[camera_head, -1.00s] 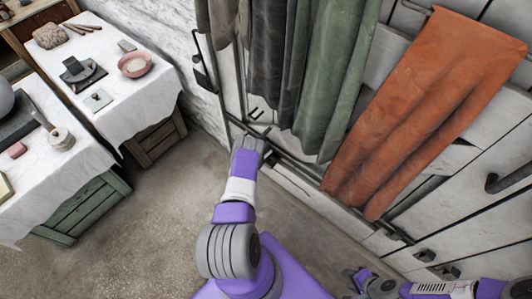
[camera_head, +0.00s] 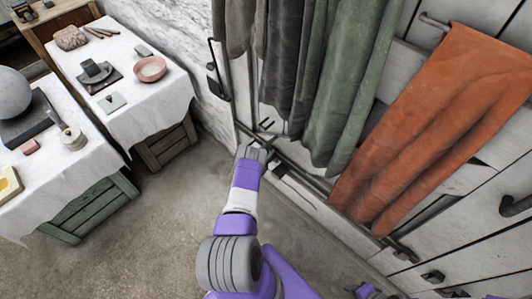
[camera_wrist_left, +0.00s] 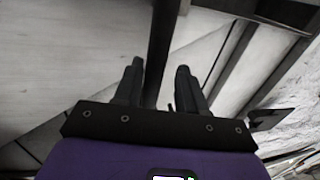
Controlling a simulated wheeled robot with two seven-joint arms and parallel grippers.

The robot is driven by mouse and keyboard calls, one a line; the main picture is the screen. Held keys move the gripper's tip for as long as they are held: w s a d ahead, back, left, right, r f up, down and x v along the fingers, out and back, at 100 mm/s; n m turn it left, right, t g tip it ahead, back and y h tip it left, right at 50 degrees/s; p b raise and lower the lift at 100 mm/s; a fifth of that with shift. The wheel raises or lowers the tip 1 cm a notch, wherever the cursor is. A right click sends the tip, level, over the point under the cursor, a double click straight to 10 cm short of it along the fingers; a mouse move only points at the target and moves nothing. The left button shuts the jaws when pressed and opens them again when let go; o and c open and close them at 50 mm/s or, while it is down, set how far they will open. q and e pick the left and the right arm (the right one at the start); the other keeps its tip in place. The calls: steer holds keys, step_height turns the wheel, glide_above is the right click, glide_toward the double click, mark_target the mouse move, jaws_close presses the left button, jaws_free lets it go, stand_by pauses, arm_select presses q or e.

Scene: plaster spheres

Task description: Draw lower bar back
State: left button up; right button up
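The lower bar (camera_head: 310,180) is a thin dark rail running diagonally along the bottom of the pale panelled rack, below the hanging cloths. My left gripper (camera_head: 262,150) is at its left part, seen from behind, so the fingertips are hard to make out in the head view. In the left wrist view my left gripper (camera_wrist_left: 158,68) has its two dark fingers apart. A dark bar (camera_wrist_left: 163,35) runs between them, with gaps on both sides; contact does not show. My right gripper (camera_head: 364,291) shows only as a small piece at the bottom edge; its fingers are unclear.
Grey and green cloths (camera_head: 340,90) and an orange cloth (camera_head: 430,130) hang above the bar. White-covered tables (camera_head: 125,110) with a pink bowl (camera_head: 150,69) and a grey sphere (camera_head: 12,92) stand at left. Bare floor (camera_head: 170,220) lies between.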

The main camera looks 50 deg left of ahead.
arm_select(q)
steer(key=shift+d, duration=0.1)
steer(key=p+v, duration=0.2)
steer(key=v, duration=0.5)
steer(key=shift+s+p, duration=0.3)
steer(key=shift+w, duration=0.1)
